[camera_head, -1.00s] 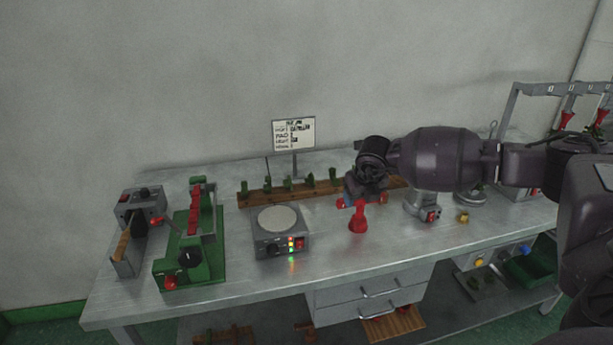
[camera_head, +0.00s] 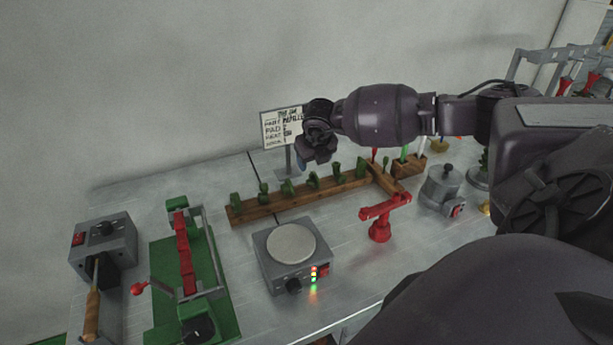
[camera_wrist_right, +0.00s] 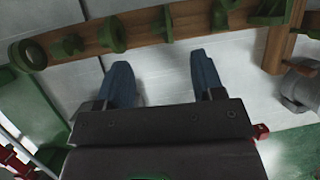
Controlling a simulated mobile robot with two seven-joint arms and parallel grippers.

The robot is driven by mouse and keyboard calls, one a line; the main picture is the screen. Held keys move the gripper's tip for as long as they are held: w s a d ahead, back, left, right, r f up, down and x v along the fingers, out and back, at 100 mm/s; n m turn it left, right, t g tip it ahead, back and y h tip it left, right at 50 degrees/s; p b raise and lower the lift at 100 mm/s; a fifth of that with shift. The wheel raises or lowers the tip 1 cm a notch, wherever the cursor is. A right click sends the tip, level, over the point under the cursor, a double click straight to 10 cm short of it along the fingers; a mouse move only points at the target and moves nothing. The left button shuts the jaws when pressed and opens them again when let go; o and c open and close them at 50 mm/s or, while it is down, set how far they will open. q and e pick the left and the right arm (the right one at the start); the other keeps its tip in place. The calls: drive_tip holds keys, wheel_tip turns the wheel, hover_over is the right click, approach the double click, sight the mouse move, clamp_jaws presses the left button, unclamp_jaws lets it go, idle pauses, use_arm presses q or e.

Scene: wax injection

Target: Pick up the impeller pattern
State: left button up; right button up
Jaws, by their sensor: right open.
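Several green wax patterns (camera_head: 288,188) stand in a row on a long wooden rack (camera_head: 262,209) at the back of the bench. I cannot tell which one is the impeller pattern. My right gripper (camera_head: 303,163) is above and behind the rack's middle. In the right wrist view its two blue fingers are apart, with nothing between them (camera_wrist_right: 160,75). There the rack (camera_wrist_right: 92,46) crosses just beyond the fingertips, and a green pattern (camera_wrist_right: 165,24) stands ahead of the gap. My left gripper is not in view.
A hot plate with a round top (camera_head: 291,244) stands before the rack. A green-and-red press (camera_head: 187,262) and a grey heater box (camera_head: 104,245) are at left. A red stand (camera_head: 381,220) is at right. A sign (camera_head: 283,127) stands behind the rack.

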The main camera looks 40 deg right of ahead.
sight(312, 178)
drive_tip(key=x, duration=0.3)
drive_tip(key=shift+s+d+f, duration=0.1)
drive_tip(key=shift+f, duration=0.15)
drive_tip(key=shift+x, duration=3.05)
drive_tip(key=shift+s, duration=0.1)
drive_tip(key=c, duration=1)
